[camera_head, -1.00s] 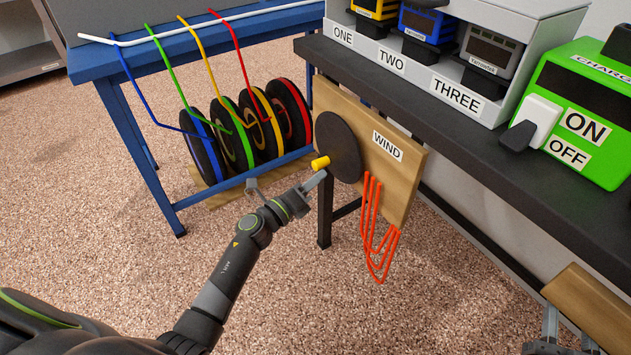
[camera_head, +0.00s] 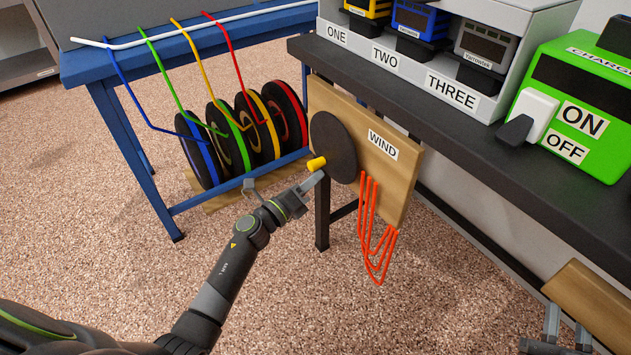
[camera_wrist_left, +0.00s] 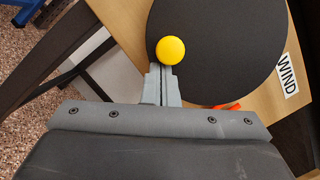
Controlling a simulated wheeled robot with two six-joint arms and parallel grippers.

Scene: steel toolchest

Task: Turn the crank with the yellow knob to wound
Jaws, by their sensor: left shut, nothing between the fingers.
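The yellow knob (camera_head: 316,164) sticks out from the lower left part of the dark round crank disc (camera_head: 336,146). The disc is mounted on a wooden board (camera_head: 397,190) with a WIND label (camera_head: 383,145). An orange-red cord (camera_head: 369,235) hangs in loops below the disc. My left gripper (camera_head: 318,178) is shut and empty, its tips just below the knob, close to the disc. In the left wrist view the knob (camera_wrist_left: 171,50) sits right at the fingertips (camera_wrist_left: 164,70); I cannot tell if they touch. Part of my right gripper (camera_head: 553,335) shows at the bottom right.
A black bench (camera_head: 470,150) carries a charger box (camera_head: 575,110) and a white rack (camera_head: 400,65) at the right. A blue table (camera_head: 110,65) with several coloured reels under it stands at the left. A second wooden board (camera_head: 595,305) is at the lower right. The floor in front is clear.

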